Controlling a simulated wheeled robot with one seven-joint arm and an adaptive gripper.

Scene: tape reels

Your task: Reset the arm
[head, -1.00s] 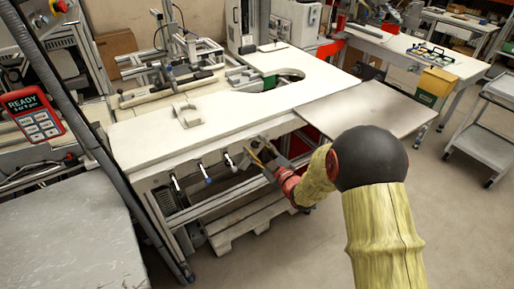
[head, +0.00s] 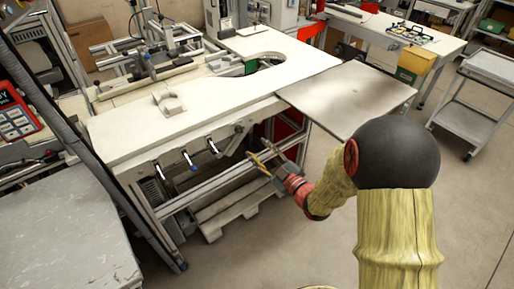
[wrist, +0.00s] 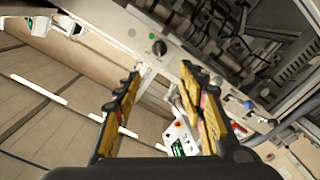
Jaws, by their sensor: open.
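My gripper (head: 264,157) is open and empty in the head view, in front of the white workbench (head: 120,136) and below the level of its top. My arm reaches to it from the lower right in a yellow sleeve. In the wrist view my gripper (wrist: 163,95) shows two yellow and black fingers spread apart, with nothing between them. No tape reel can be made out in either view.
Several levers (head: 190,160) stick out of the bench front, left of my gripper. A grey side panel (head: 350,95) juts from the bench at the right. A grey cart (head: 472,105) stands farther right. Floor (head: 290,235) near my arm is clear.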

